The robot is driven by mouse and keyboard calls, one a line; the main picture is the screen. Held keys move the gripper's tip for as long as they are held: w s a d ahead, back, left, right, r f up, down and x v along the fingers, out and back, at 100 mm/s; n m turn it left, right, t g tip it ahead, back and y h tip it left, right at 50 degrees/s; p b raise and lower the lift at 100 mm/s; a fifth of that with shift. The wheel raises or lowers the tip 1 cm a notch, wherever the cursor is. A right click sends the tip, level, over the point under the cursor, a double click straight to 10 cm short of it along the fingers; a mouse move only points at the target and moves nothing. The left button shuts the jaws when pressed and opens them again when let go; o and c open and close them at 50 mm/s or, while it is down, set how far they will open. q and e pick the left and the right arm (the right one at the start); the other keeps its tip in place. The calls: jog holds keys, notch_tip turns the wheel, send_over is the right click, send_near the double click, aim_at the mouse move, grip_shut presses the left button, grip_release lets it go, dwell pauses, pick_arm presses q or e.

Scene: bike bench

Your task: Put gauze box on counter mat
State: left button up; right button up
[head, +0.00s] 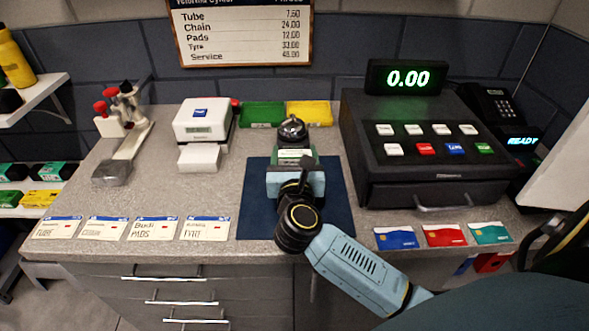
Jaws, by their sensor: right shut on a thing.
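The dark blue counter mat (338,205) lies on the counter in the middle. My right gripper (295,172) is over the mat, its arm coming in from the lower right. It is shut on a small white and green box, the gauze box (296,154), near the mat's far part. The gripper hides much of the box, and I cannot tell whether its underside touches the mat. My left gripper is out of view.
A silver bell (292,129) stands just behind the box. A black cash register (425,150) stands close on the right, a white card printer (203,121) on the left. Green (262,114) and yellow trays (310,113) lie behind. Cards line the front edge.

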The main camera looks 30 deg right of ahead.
jog(key=shift+f, duration=1.55)
jog(key=shift+b, duration=0.3)
jog(key=shift+f, duration=0.15)
jog(key=o, duration=1)
jog(key=shift+c, duration=0.2)
jog(key=shift+s+r, duration=0.1)
jog(key=shift+r, duration=0.15)
jog(key=v, duration=1)
jog(key=shift+s+a+f, duration=0.15)
jog(key=shift+s+a, duration=0.05)
jog(key=shift+s, duration=0.15)
jog(key=shift+s+a, duration=0.3)
jog(key=shift+s, duration=0.15)
